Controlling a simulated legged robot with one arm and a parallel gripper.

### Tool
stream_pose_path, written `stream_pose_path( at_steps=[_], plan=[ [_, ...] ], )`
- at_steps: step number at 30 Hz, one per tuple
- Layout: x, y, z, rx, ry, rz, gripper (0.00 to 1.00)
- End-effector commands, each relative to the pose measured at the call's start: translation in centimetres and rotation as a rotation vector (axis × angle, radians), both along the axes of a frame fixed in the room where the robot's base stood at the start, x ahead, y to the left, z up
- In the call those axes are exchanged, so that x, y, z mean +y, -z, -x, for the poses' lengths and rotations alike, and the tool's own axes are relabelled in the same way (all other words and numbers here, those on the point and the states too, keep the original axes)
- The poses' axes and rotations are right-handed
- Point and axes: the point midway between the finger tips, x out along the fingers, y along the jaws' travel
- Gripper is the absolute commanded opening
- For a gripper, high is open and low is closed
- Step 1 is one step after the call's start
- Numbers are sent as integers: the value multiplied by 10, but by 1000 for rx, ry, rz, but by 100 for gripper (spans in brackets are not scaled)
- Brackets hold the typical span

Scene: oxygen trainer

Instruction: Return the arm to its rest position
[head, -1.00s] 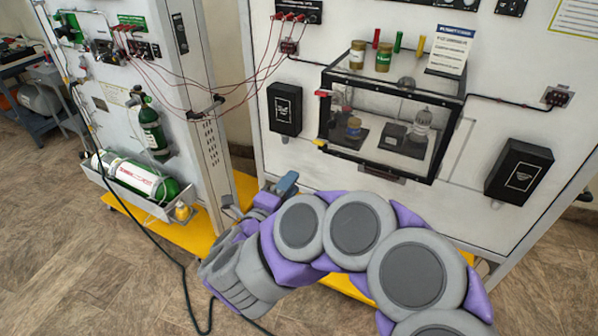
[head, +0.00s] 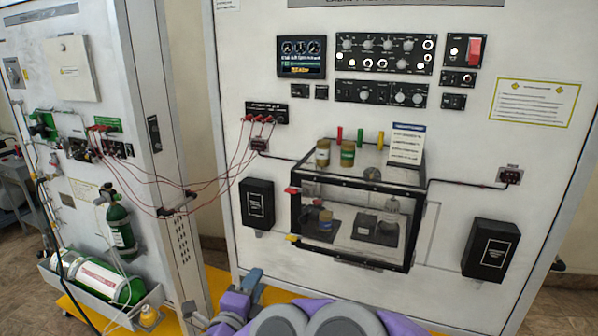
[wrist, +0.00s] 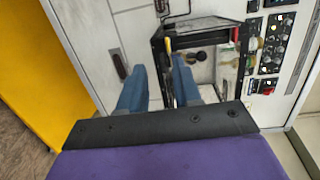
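My arm is folded low at the bottom of the head view, its purple and grey links in front of the trainer panel. My gripper (head: 252,283) shows there as a small blue shape near the yellow base. In the wrist view, my gripper (wrist: 158,85) has two blue fingers set apart with nothing between them. Beyond the fingers is the clear-walled chamber box (wrist: 205,60), seen turned on its side. The same chamber box (head: 360,215) is mounted on the panel in the head view, above and to the right of my gripper.
The white trainer panel (head: 465,140) carries gauges, switches and two black boxes (head: 258,205) (head: 491,250). At left, a second panel holds green cylinders (head: 121,228) (head: 100,280). Red cables (head: 215,182) hang between the panels. A yellow base (head: 205,290) runs along the floor.

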Motion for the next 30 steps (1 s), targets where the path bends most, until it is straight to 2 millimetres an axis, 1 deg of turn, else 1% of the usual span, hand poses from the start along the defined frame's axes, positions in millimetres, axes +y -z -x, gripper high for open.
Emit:
stream_pose_path(
  at_steps=[1,3,8,10,13,17,20,23,26,29,30],
  plan=[
    [2,-9,-7,14,-49,-7,33],
    [12,-17,-13,47,-143,-6,33],
    [31,-37,-17,100,-362,46,33],
    [38,-43,-13,125,-459,87,33],
    [43,-51,-4,155,-588,160,33],
    [43,-52,16,206,-750,283,33],
    [36,-48,34,254,-864,392,33],
    [22,-38,56,317,-967,507,33],
    [2,-25,80,396,-1063,625,33],
    [-25,-8,107,496,-1150,739,33],
    [-38,-1,119,540,-1181,783,33]
  ],
)
